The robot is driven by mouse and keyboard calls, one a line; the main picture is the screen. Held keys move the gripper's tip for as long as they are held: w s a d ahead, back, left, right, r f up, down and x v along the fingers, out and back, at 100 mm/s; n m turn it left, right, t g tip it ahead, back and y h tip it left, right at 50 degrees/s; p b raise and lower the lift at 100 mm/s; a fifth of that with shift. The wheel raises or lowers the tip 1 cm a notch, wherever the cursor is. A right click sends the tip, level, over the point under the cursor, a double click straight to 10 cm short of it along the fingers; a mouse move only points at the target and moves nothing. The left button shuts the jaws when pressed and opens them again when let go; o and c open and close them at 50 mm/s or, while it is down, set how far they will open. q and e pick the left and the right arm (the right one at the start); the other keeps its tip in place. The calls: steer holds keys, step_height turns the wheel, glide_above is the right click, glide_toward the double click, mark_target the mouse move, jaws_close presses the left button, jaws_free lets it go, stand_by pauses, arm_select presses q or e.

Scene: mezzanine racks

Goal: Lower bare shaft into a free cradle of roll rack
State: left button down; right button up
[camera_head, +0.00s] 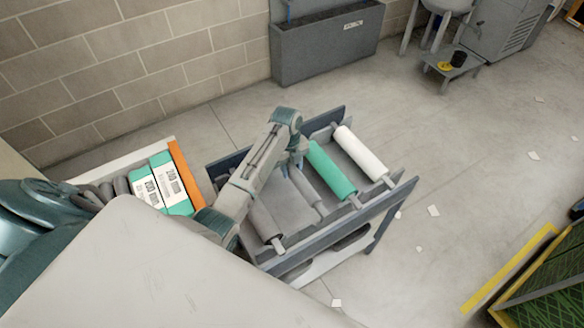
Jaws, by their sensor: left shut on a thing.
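The roll rack (345,233) stands in the middle of the head view, with dark blue-grey end rails. The bare shaft (307,192), thin and grey, lies lengthwise between a grey roll (262,221) on its left and a green roll (331,170) on its right. My left gripper (296,164) reaches down from above and is shut on the far part of the shaft. The wrist hides the shaft's far end. The near end is close to the front rail; I cannot tell whether it touches a cradle. My right gripper is not in view.
A white roll (361,153) lies at the rack's right. Left of the rack, a crate with an orange edge (185,172) holds green-and-white boxes (172,184). A grey bin (326,43) stands by the wall. Floor to the right is mostly clear, with paper scraps.

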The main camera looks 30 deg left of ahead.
arm_select(q)
step_height(320, 180, down, 4)
steer(key=b, duration=0.4)
steer(key=shift+f+b, duration=0.75)
steer(key=shift+f, duration=1.4)
steer(key=shift+f, duration=0.5)
steer(key=c, duration=0.8)
jaws_free()
